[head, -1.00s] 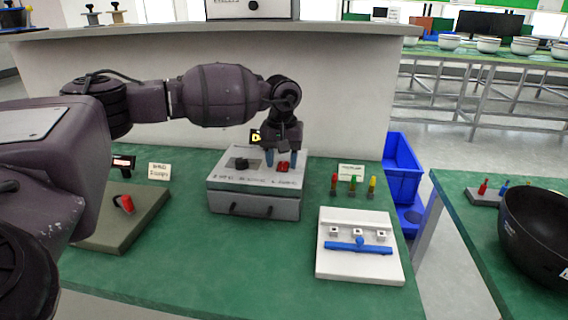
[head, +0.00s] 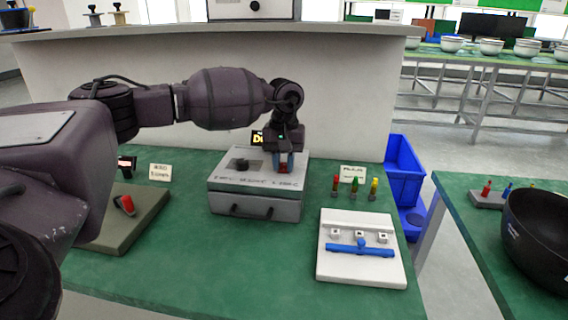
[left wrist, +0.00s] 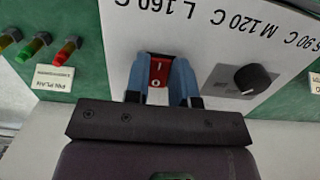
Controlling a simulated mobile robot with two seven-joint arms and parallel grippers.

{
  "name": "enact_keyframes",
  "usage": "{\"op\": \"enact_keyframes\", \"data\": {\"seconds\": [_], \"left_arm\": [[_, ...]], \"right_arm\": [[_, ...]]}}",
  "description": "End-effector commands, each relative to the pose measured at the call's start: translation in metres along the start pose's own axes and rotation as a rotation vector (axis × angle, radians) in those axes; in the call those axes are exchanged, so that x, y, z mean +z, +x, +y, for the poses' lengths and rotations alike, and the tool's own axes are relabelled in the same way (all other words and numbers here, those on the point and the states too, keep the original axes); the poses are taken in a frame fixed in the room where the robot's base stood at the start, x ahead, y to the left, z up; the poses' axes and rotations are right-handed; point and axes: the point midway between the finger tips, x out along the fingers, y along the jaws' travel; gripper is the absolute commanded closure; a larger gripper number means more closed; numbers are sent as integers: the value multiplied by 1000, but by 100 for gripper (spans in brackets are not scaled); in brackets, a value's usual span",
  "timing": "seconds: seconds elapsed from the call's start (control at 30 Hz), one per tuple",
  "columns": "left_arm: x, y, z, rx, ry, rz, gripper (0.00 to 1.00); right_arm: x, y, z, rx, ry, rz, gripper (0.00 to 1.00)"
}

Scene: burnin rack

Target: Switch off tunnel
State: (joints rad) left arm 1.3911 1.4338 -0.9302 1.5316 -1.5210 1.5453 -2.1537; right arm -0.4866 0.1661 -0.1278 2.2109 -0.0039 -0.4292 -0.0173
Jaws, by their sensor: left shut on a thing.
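The tunnel is a grey box (head: 255,205) with a printed top, standing on the green table. A red rocker switch (left wrist: 159,72) marked with a line and a circle sits on its top, and a black knob (head: 242,165) is at the left of the top in the head view. The knob also shows in the left wrist view (left wrist: 252,78). My left gripper (head: 283,166) points down over the box, its two blue fingers (left wrist: 162,80) on either side of the red switch and closed on it. My right gripper is not in view.
A white board with a blue bar (head: 361,249) lies to the right. Several coloured pegs (head: 354,187) stand behind it. A dark plate with a red switch (head: 124,206) lies at left. A blue bin (head: 405,183) is beyond the table's right edge.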

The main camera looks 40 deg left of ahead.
Motion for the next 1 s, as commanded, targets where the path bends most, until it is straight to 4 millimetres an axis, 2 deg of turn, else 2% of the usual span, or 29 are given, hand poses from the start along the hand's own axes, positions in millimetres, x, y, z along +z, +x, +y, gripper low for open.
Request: {"op": "enact_keyframes", "data": {"seconds": [0.1, 0.3, 0.5, 0.63, 0.67, 0.8, 0.83, 1.0], "left_arm": [[-4, 3, 0, -1, -4, -89, 100], [-5, 0, 0, 0, -2, -180, 100], [-5, -2, 0, 1, 1, -189, 100], [-4, -3, 0, 1, 1, -189, 100], [-4, -3, 0, 1, 1, -189, 75], [-4, -3, 0, 1, 1, -188, 54], [-4, -3, 0, 1, 1, -188, 51], [-4, -2, 0, 1, 1, -188, 51]], "right_arm": [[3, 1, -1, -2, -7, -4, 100], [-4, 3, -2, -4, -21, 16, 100], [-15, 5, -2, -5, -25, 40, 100], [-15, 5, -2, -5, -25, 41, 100], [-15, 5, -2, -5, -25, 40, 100], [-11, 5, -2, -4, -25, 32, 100], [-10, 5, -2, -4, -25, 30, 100], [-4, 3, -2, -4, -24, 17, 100]]}}
